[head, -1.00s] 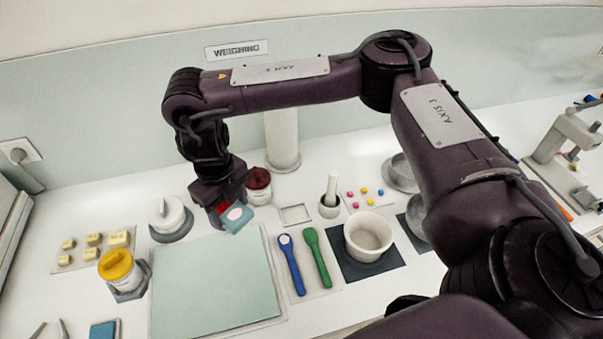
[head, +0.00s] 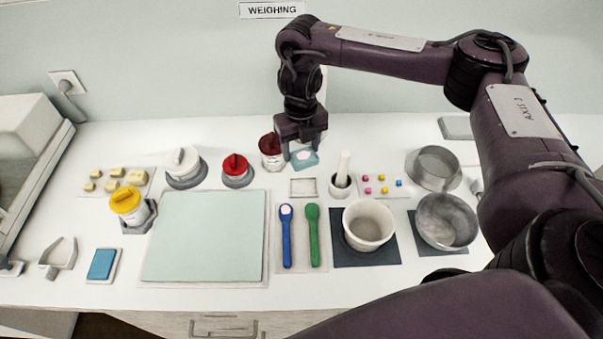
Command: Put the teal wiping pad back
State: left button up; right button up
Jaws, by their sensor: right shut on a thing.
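The teal wiping pad (head: 305,160) is small, with a pale spot on its face. My right gripper (head: 301,151) is shut on it and holds it upright or tilted above the back of the bench. A shallow square empty tray (head: 303,187) lies just in front of and below the pad. My left gripper is not in view.
A dark red-lidded jar (head: 271,151) stands close left of my right gripper. A red-lidded jar (head: 236,168) is farther left. A green mat (head: 205,235) lies front left.

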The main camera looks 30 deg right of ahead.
notch_tip(320, 180, down, 6)
jog(key=shift+r+b, duration=0.15)
jog(key=shift+b, duration=0.35)
notch_tip(320, 180, down, 3)
jog(key=shift+s+f+b, duration=0.1)
jog(key=shift+f+b, duration=0.05)
jog(key=shift+b, duration=0.35)
jog(key=shift+f, duration=0.3)
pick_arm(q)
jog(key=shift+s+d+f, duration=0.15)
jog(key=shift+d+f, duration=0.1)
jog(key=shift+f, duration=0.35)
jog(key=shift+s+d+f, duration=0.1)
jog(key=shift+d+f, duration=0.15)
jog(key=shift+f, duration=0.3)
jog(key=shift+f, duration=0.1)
pick_arm(e)
jog(key=shift+f, duration=0.2)
jog(key=o, duration=0.9)
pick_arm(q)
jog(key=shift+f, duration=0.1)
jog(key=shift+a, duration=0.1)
